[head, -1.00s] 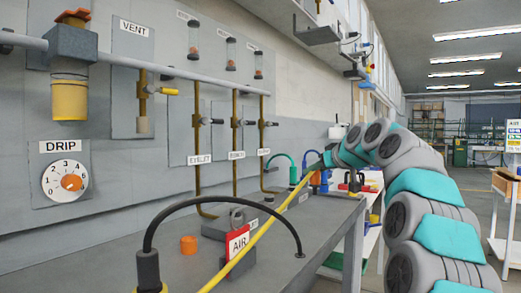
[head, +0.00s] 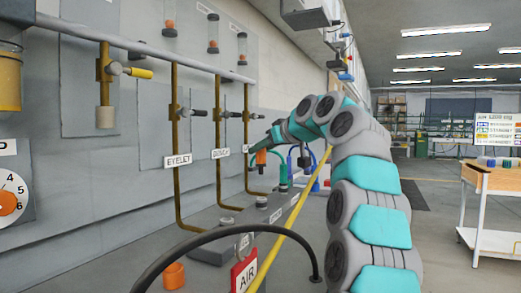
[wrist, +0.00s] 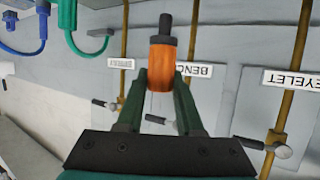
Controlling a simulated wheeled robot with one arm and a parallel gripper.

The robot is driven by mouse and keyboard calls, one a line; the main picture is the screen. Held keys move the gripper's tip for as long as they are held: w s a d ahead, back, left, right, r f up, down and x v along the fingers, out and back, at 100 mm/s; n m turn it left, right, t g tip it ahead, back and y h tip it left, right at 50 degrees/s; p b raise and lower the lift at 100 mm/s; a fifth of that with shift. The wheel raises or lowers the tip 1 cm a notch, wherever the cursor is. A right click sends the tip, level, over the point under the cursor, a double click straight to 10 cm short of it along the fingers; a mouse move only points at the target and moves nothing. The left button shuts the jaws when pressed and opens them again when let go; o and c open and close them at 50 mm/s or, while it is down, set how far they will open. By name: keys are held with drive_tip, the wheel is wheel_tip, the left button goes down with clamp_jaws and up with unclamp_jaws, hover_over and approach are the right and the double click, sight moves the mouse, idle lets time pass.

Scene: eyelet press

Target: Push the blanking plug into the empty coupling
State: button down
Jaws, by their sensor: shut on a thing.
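The blanking plug (wrist: 162,65) is an orange cylinder with a dark, narrower end. It is clamped between the two fingers of my gripper (wrist: 160,90), and its dark end points away from the palm. In the head view the orange plug (head: 261,157) shows small below my gripper (head: 265,144), in front of the wall panel and above the bench. Small grey couplings (head: 226,221) stand in a row along the bench, apart from the plug. I cannot tell which coupling is empty.
A black hose (head: 200,240) arches over the bench near a red AIR tag (head: 244,272). Brass pipes (head: 177,130) with valves run down the wall. Green (wrist: 70,25) and blue hoses (wrist: 28,45) lie to one side.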

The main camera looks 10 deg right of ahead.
sight(262, 169)
drive_tip(key=shift+f+b, duration=2.8)
drive_tip(key=shift+f, duration=0.1)
drive_tip(key=shift+f+b, duration=1.6)
drive_tip(key=shift+f, duration=0.15)
idle(1.0)
drive_tip(key=shift+c, duration=2.3)
unclamp_jaws()
drive_tip(key=shift+r+p, duration=2.4)
drive_tip(key=shift+r, duration=0.15)
